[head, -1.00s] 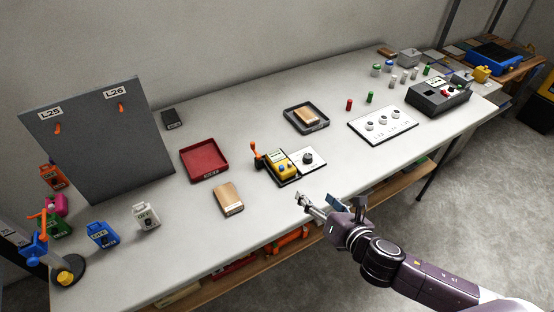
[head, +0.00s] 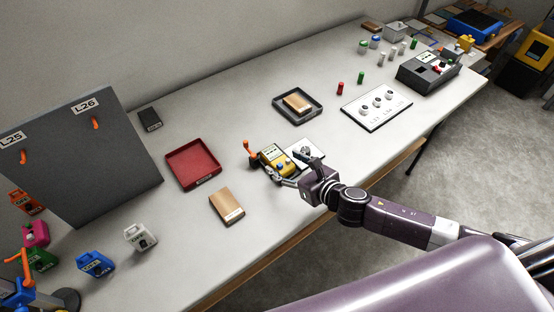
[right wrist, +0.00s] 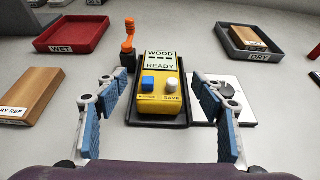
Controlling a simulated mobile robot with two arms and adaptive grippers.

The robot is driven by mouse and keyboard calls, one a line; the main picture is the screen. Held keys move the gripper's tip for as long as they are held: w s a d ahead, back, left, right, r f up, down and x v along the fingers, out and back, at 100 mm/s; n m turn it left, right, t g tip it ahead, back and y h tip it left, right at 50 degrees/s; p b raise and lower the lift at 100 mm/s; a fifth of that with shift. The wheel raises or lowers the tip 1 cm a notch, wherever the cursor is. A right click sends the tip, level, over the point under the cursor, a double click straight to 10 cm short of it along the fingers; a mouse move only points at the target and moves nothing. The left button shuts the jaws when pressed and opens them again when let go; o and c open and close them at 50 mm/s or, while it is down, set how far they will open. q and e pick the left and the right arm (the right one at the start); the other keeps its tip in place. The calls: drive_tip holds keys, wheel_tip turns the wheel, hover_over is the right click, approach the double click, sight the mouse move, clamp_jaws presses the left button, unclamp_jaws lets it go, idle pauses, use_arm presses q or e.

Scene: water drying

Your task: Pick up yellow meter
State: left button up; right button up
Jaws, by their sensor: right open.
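In the head view the meter (head: 272,157) lies just left of my right gripper (head: 292,172). In the right wrist view my right gripper (right wrist: 160,128) is open, with its blue-padded fingers on either side of the meter's near end and apart from it. My left gripper is not in view.
An orange-handled lever (right wrist: 129,45) stands beside the meter at its left. A white plate with a knob (right wrist: 228,88) is close on the right. A wooden block (right wrist: 28,95), a red WET tray (right wrist: 72,47) and a dark DRY tray (right wrist: 237,50) are around it.

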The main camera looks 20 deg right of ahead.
sight(279, 159)
drive_tip(key=shift+x, duration=1.5)
drive_tip(key=c, duration=1.1)
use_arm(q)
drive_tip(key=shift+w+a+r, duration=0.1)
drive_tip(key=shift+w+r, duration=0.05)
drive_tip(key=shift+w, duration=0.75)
use_arm(e)
drive_tip(key=c, duration=0.4)
drive_tip(key=shift+r, duration=0.1)
wheel_tip(279, 159, up, 19)
drive_tip(key=b, duration=0.3)
use_arm(q)
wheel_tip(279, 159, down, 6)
drive_tip(key=b, duration=0.3)
use_arm(e)
wheel_tip(279, 159, down, 19)
